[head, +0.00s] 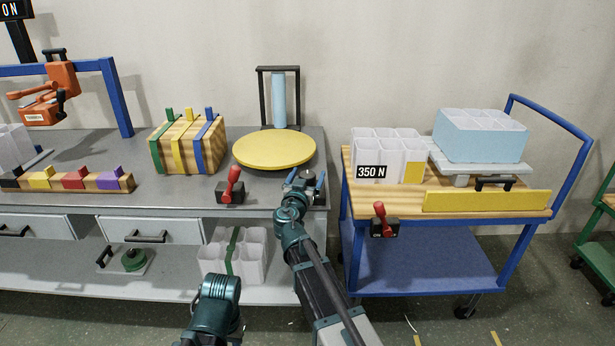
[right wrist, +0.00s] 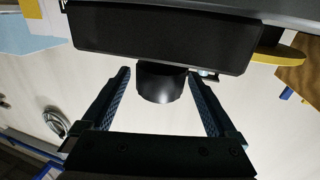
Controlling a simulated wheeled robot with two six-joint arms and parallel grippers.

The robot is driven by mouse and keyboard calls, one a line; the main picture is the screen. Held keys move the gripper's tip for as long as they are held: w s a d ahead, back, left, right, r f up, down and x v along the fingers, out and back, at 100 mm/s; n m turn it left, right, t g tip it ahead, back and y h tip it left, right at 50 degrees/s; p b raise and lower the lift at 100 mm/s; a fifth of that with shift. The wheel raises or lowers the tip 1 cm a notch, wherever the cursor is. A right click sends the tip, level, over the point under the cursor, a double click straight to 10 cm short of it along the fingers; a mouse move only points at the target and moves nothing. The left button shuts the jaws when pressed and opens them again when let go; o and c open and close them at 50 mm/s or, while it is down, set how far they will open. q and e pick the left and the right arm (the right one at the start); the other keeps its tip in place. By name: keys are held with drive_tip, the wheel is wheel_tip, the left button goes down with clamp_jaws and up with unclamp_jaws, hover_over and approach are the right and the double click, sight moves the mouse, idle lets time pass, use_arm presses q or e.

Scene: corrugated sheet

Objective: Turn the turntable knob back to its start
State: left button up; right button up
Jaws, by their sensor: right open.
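The yellow round turntable (head: 274,149) lies flat on the grey bench near its right end. Its black knob (right wrist: 161,83) shows in the right wrist view, sticking out of a black block (right wrist: 160,40). My right gripper (head: 306,182) is at the bench's front right corner, just in front of the turntable. In the right wrist view my right gripper (right wrist: 160,75) is open, with a fingertip on each side of the knob and visible gaps to it. In the head view the gripper largely hides the knob. My left gripper is out of view; only part of my left arm shows.
A red-handled switch (head: 231,187) stands left of my right gripper. A black frame with a light blue cylinder (head: 279,100) stands behind the turntable. A striped wooden block (head: 186,143) is to the left. A blue cart (head: 425,262) stands to the right across a narrow gap.

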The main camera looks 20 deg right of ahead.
drive_tip(key=c, duration=1.4)
